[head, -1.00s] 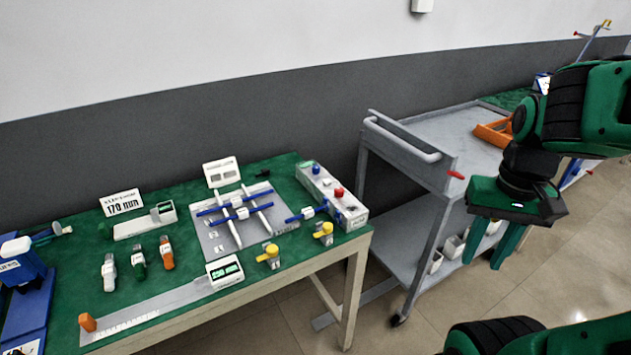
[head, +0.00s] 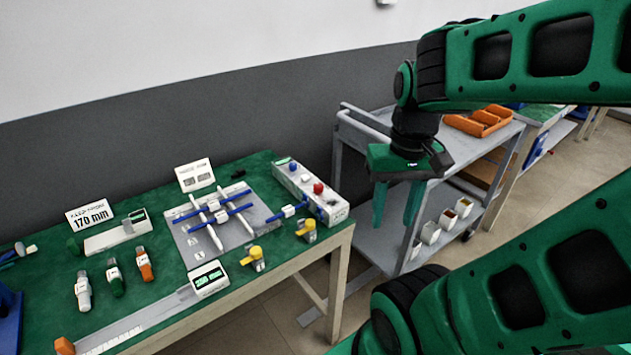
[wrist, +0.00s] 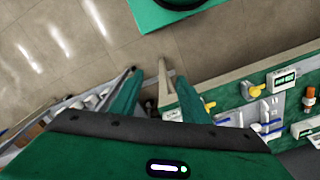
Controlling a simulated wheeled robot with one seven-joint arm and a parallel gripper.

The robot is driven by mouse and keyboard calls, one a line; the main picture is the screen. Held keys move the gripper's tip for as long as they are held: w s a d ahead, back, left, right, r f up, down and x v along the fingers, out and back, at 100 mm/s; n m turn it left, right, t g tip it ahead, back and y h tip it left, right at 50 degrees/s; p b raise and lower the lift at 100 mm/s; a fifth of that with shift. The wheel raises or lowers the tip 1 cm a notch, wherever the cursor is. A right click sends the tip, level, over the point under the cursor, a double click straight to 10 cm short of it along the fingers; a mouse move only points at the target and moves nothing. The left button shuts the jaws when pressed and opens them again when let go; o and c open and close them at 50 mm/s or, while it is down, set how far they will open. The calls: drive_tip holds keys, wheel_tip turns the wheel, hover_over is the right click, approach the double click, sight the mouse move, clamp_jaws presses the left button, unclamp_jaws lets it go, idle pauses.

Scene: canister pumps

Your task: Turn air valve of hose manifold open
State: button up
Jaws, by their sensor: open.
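A long white box with blue and red knobs (head: 310,190) stands at the right end of the green table. A blue-handled fitting (head: 288,211) joins its near side and reaches toward a grey plate with blue and white crossed bars (head: 215,212). Two yellow-handled valves (head: 306,230) and (head: 252,257) stand near the front edge. No readable label shows which part is the air valve. My gripper (head: 393,218) is open and empty, pointing down right of the table, in front of the grey cart.
Floor shows between the table and the cart.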

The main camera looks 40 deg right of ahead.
drive_tip(key=w+d+r+n, duration=0.2)
drive_tip(key=w+n, duration=0.3)
drive_tip(key=w, duration=0.8)
drive_tip(key=n, duration=0.7)
approach(318, 184)
wheel_tip(318, 184, down, 9)
drive_tip(key=shift+s+r, duration=0.1)
drive_tip(key=shift+r, duration=0.05)
drive_tip(key=c, duration=1.1)
